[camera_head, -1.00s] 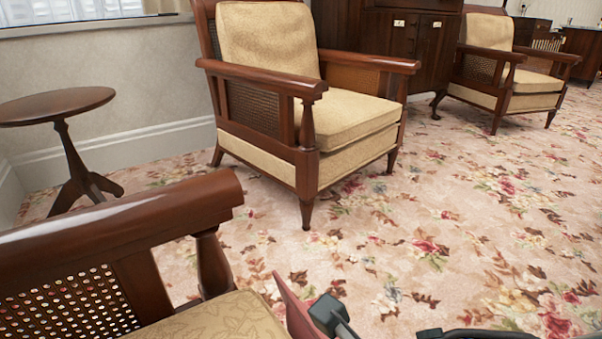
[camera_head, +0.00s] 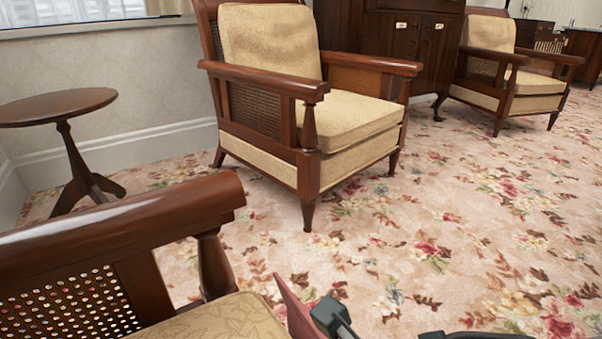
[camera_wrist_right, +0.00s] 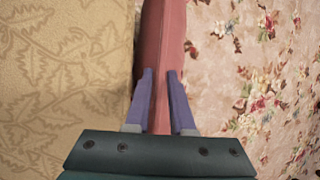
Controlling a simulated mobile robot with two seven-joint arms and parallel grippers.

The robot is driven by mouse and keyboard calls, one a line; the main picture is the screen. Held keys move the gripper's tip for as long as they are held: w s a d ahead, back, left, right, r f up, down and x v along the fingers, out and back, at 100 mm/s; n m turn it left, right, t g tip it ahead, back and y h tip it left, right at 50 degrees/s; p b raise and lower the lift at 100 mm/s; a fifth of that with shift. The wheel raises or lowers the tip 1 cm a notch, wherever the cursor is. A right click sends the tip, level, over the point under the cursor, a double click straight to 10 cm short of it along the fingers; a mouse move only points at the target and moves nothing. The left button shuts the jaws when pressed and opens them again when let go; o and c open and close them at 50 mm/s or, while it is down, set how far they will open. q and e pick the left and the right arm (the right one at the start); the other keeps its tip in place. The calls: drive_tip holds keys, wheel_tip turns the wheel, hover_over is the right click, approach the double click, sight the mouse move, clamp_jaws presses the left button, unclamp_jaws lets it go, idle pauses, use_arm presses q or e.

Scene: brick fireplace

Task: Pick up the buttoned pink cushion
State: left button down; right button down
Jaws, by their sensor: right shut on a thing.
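The pink cushion (camera_head: 294,308) shows as a thin slanted edge at the bottom of the head view, beside the near armchair's seat. In the right wrist view the cushion (camera_wrist_right: 163,38) runs upright between the patterned seat and the carpet. My right gripper (camera_wrist_right: 160,73) has its two purple fingers shut on the cushion's edge, one finger on each side. Its dark body also shows at the bottom of the head view. No buttons are visible on the cushion from here. My left gripper is in neither view.
The near armchair (camera_head: 120,222) with a beige leaf-patterned seat (camera_wrist_right: 62,70) is at the lower left, close to the cushion. Another armchair (camera_head: 345,117), a round side table (camera_head: 58,106) and a dark cabinet (camera_head: 427,50) stand behind. Floral carpet (camera_head: 450,210) is open at the right.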

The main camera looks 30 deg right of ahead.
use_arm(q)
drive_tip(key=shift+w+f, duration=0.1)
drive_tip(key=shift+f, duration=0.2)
use_arm(e)
drive_tip(key=shift+s+f, duration=0.15)
